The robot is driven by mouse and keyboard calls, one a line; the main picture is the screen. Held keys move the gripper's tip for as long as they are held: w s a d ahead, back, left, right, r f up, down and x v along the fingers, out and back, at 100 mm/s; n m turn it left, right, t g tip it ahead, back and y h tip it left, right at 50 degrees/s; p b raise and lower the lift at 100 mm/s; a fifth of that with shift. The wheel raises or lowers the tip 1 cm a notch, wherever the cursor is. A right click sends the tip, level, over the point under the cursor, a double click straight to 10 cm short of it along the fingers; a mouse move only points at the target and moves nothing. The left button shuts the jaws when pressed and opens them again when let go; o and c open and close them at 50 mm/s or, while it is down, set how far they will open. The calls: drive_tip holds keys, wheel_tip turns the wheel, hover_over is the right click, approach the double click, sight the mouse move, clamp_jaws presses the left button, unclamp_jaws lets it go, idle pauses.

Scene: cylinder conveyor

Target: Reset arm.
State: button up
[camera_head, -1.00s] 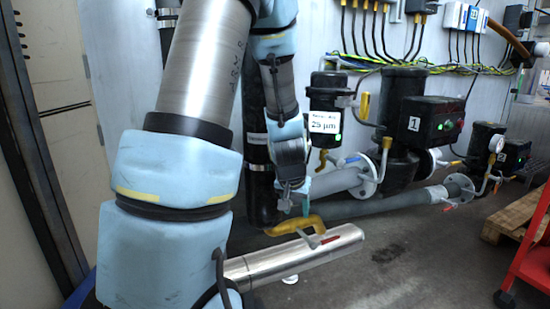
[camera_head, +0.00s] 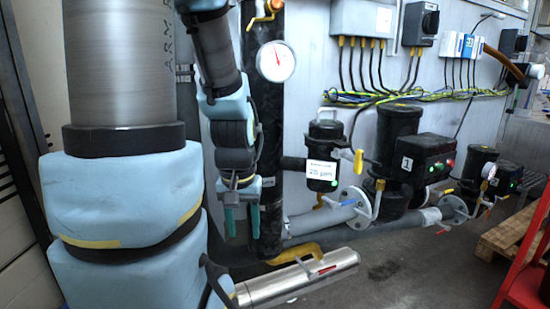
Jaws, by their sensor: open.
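My gripper (camera_head: 242,221) points down in the left-centre of the head view. Its two teal fingers are apart with nothing between them. It hangs in front of the dark vertical pipe, up and left of a yellow handle (camera_head: 293,253). My arm's light-blue and grey links fill the left of the view and hide what lies behind them.
A silver cylinder (camera_head: 290,283) with a small red part lies low in front. A round gauge (camera_head: 276,61) sits on the upright pipe. A black filter housing (camera_head: 323,151), grey pipes and a black control box (camera_head: 428,153) stand right. A red cart (camera_head: 530,270) is at the right edge.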

wheel_tip(320, 180, up, 14)
drive_tip(key=p, duration=1.1)
drive_tip(key=shift+r+p, duration=0.15)
drive_tip(key=shift+p, duration=0.25)
